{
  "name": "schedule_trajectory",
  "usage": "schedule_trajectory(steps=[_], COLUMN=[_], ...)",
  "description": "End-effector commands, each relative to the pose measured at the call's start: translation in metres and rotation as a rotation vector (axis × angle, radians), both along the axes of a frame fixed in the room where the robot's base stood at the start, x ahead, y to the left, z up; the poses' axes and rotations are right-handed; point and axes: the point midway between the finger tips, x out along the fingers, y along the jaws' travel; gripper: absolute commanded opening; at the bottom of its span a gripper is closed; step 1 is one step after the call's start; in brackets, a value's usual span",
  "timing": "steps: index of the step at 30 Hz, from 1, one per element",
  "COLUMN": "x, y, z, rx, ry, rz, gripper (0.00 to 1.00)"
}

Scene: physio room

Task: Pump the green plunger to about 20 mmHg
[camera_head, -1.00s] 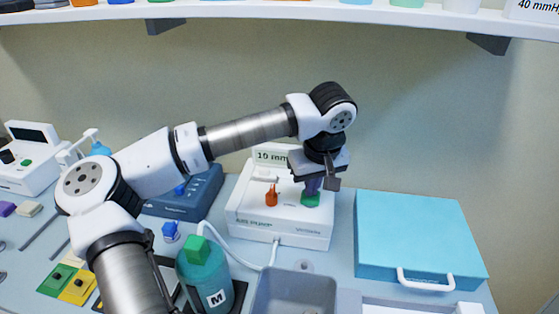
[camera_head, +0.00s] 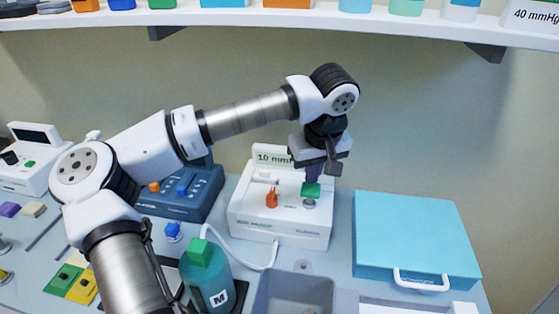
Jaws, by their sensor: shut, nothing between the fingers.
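The white pump box (camera_head: 278,228) stands on the table in the middle of the head view. Its green plunger (camera_head: 311,190) is at the right of its top, raised, with a grey collar showing below the green cap. My gripper (camera_head: 316,174) is shut, pointing down just above the cap. I cannot tell whether the fingertips touch it. The display (camera_head: 273,156) at the back of the box seems to read 10 mm; its right end is hidden behind my gripper. An orange lever (camera_head: 272,199) stands left of the plunger.
A card (camera_head: 531,17) on the shelf reads 40 mmHg. A light blue case (camera_head: 413,235) lies right of the pump. A teal bottle (camera_head: 206,274) and a grey bin (camera_head: 292,293) stand in front. A dark blue device (camera_head: 182,195) is to the left.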

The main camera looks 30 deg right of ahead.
Motion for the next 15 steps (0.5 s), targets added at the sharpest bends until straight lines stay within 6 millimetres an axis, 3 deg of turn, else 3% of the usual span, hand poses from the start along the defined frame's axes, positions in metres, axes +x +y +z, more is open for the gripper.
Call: schedule_trajectory(steps=[15], x=[0.0], y=[-0.0001], z=[-0.004], rx=[0.0], ry=[0.0], rz=[0.0], gripper=[0.0])
